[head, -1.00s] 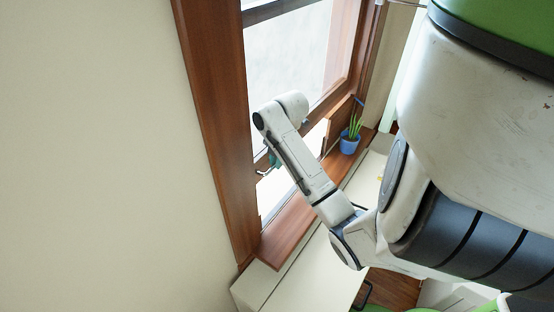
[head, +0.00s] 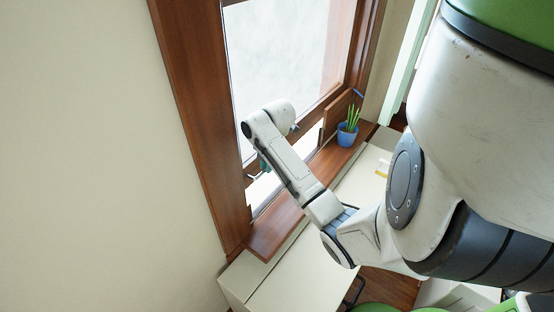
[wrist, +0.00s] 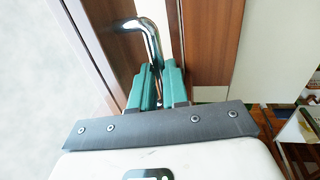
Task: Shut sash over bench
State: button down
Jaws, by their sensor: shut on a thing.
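The wooden window sash (head: 317,113) stands partly raised over the bench, with a bright gap between its bottom rail and the sill (head: 275,228). My gripper (wrist: 158,75), with teal fingers, is shut on the handle. In the head view my gripper (head: 263,166) is mostly hidden behind my wrist. The white bench (head: 290,270) runs below the window.
A blue pot with a green plant (head: 347,133) stands on the sill at the right end. The wooden frame post (head: 195,110) and bare wall are at the left.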

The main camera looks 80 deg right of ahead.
jog(key=b+x, duration=0.1)
jog(key=x, duration=0.3)
jog(key=s+b+x, duration=0.1)
jog(key=b+x, duration=0.1)
jog(key=x, duration=0.1)
jog(key=s+a+b+x, duration=0.1)
jog(key=x, duration=0.3)
jog(key=shift+a+f+b, duration=0.1)
jog(key=shift+f+b, duration=0.3)
jog(key=shift+f, duration=0.2)
jog(key=shift+a+f, duration=0.1)
jog(key=shift+f, duration=0.05)
jog(key=c, duration=1.3)
grip_release()
jog(key=shift+o, duration=0.9)
